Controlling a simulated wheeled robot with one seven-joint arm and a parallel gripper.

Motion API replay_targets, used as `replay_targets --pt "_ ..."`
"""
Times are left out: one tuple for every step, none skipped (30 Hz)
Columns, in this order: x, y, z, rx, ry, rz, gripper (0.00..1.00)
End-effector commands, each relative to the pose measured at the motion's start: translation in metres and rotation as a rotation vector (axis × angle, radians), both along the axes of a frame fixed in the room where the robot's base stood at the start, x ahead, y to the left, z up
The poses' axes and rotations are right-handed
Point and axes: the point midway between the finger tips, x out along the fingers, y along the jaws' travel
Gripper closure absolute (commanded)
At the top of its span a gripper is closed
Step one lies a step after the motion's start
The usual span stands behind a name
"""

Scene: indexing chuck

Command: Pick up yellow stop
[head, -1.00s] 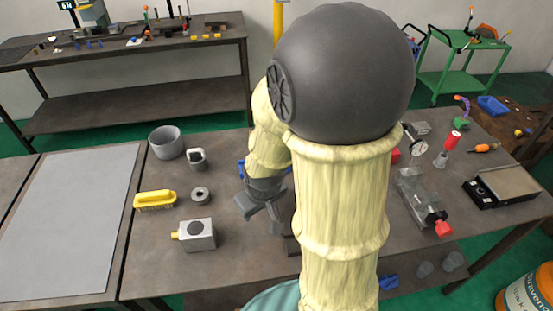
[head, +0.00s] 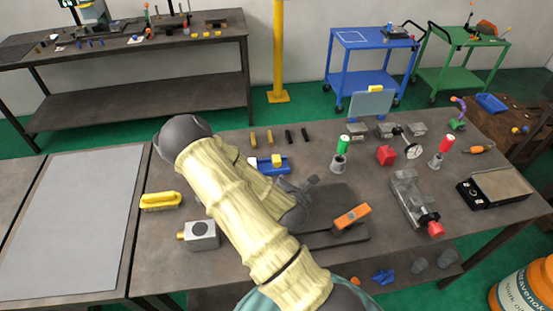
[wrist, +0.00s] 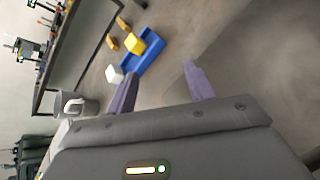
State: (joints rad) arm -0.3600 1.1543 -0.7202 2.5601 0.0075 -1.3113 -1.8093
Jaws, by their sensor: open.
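Two small dull-yellow bars, which may be the yellow stops, lie behind the blue tray: the left bar (head: 253,139) and the right bar (head: 269,138). The wrist view shows them beyond the tray as small ochre pieces (wrist: 112,42). The blue tray (head: 268,170) holds a brighter yellow block (head: 277,160), also seen in the wrist view (wrist: 135,43). I cannot tell which piece is the stop. My gripper (wrist: 160,82) is open and empty. In the head view my gripper (head: 302,186) is right of the tray, partly hidden by my arm.
Two black bars (head: 296,135) lie right of the yellow ones. A green-topped holder (head: 339,155) and a red block (head: 386,155) stand farther right. A yellow brush (head: 160,201) lies left.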

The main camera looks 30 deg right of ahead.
Motion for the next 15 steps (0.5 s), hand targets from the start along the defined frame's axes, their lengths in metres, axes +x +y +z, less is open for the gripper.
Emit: replay_targets --pt "0.001 -0.001 0.004 -0.108 0.018 0.089 0.47" --pt "0.002 -0.001 0.006 -0.169 0.023 0.141 0.47" --pt "0.004 0.0 0.009 -0.246 0.029 0.208 0.47" --pt "0.005 0.001 0.011 -0.299 0.033 0.252 0.47" --pt "0.006 0.002 0.013 -0.346 0.036 0.293 0.47" --pt "0.007 0.004 0.015 -0.401 0.039 0.34 0.47" --pt "0.008 0.005 0.016 -0.435 0.041 0.37 0.47" --pt "0.008 0.006 0.017 -0.462 0.04 0.393 0.47" --pt "0.009 0.007 0.018 -0.488 0.041 0.415 0.47" --pt "0.009 0.008 0.019 -0.503 0.041 0.426 0.47" --pt "0.009 0.008 0.019 -0.511 0.041 0.433 0.47" --pt "0.01 0.009 0.019 -0.515 0.04 0.437 0.47" --pt "0.01 0.009 0.019 -0.516 0.039 0.438 0.47" --pt "0.01 0.009 0.019 -0.515 0.039 0.438 0.47" --pt "0.01 0.009 0.019 -0.514 0.039 0.437 0.47"
